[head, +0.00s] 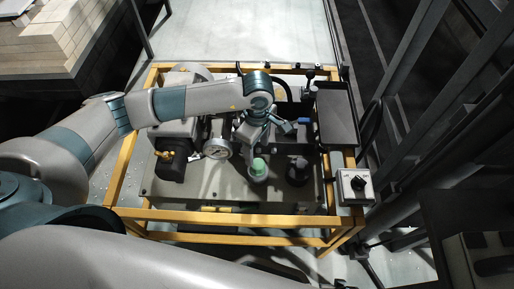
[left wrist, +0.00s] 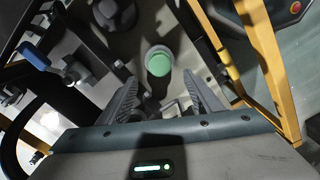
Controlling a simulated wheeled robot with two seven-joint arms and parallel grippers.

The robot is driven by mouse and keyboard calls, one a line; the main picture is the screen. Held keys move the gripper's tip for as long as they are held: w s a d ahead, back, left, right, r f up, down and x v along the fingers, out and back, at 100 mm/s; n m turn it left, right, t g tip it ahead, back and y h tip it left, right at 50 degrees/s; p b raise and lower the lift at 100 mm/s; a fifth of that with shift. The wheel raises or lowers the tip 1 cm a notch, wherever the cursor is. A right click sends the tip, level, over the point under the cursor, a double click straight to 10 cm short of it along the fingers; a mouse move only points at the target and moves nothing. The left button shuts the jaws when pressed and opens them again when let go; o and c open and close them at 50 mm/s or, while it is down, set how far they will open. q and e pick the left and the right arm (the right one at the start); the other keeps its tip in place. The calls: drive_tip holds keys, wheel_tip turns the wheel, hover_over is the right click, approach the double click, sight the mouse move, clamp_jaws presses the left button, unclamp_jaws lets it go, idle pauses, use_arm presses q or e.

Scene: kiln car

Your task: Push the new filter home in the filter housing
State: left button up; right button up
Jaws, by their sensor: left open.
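The new filter (head: 259,164) is a green cylinder standing upright in the pale round filter housing (head: 258,178) on the machine's deck. Its green top shows above the housing rim; how deep it sits is hard to tell. In the left wrist view the filter (left wrist: 159,65) is ahead of the fingertips, between their lines. My left gripper (head: 252,137) is above and just behind the filter, pointing down. Its two fingers (left wrist: 160,92) are apart with nothing between them, and they appear clear of the filter. My right gripper is not in view.
A black round part (head: 297,171) stands right of the housing and a pressure gauge (head: 217,148) left of it. A blue-handled valve (head: 304,120) is behind. A dark tray (head: 337,117) and a switch box (head: 355,187) are at the right. A yellow frame (head: 225,215) surrounds the deck.

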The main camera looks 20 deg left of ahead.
use_arm(q)
drive_tip(key=shift+r+p, duration=0.3)
drive_tip(key=shift+r, duration=0.35)
drive_tip(key=shift+r, duration=0.15)
wheel_tip(320, 180, up, 17)
drive_tip(key=b, duration=0.1)
drive_tip(key=shift+w, duration=0.2)
idle(0.4)
drive_tip(key=shift+r, duration=0.2)
idle(0.3)
